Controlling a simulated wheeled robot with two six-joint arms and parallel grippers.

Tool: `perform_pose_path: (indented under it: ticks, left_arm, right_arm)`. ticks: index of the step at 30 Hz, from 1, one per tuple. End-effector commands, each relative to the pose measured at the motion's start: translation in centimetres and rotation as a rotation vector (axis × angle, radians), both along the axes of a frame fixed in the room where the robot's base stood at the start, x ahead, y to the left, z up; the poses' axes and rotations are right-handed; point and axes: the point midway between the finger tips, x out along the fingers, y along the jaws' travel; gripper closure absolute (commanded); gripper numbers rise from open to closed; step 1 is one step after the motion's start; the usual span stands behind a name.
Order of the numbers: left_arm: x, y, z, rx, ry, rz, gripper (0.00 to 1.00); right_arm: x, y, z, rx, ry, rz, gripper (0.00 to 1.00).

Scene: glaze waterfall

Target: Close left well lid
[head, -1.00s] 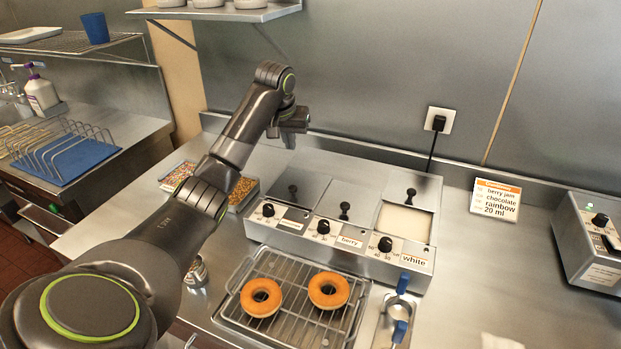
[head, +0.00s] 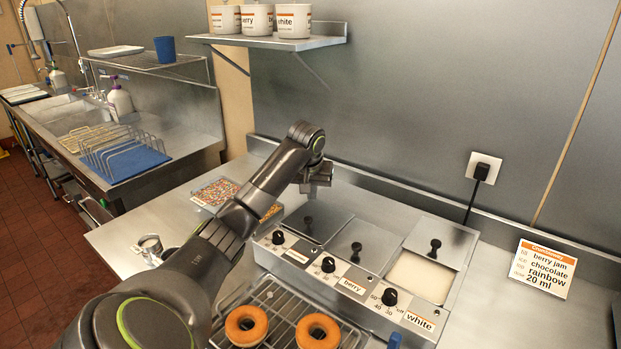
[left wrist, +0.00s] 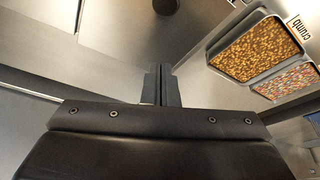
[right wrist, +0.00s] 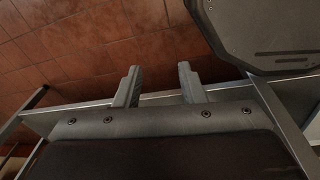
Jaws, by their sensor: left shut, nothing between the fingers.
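The warmer (head: 395,318) has three wells in a row. The left well lid (head: 325,227) is a steel plate with a black knob; it lies flat and appears to cover its well. The middle lid (head: 372,238) also lies flat. The right lid (head: 453,240) is set back, and white glaze (head: 420,277) shows in front of it. My left gripper (head: 318,188) is shut and empty, just behind and above the left lid's knob. Its closed fingers show in the left wrist view (left wrist: 161,85), with a dark round knob at the top edge. My right gripper (right wrist: 158,85) is open and empty above red floor tiles.
Sprinkle trays (head: 215,191) stand left of the warmer, partly behind my left arm. Two donuts (head: 318,330) sit on a wire rack (head: 280,300) in front. An order card (head: 543,268) stands at right.

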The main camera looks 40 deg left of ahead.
Motion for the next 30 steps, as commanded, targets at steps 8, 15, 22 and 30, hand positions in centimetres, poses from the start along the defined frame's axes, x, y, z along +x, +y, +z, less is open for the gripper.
perform_pose_path:
  ticks: [8, 15, 22, 30]
  left_arm:
    - [-1.1, -0.6, -2.3, 0.003, 0.001, -0.003, 1.0]
    - [-2.5, -1.6, -2.8, 0.001, 0.001, -0.001, 1.0]
    - [-2.7, -1.7, -2.9, 0.0, 0.0, -0.001, 1.0]
    - [-2.7, -1.8, -2.8, 0.001, 0.001, -0.001, 1.0]
  right_arm:
    - [1.2, -0.8, 1.8, -0.011, -0.018, 0.007, 0.64]
    - [1.1, -0.9, 2.5, -0.011, -0.017, 0.006, 0.64]
    - [0.9, -0.9, 2.5, -0.011, -0.015, 0.006, 0.64]
    - [0.9, -0.8, 2.8, -0.011, -0.014, 0.006, 0.64]
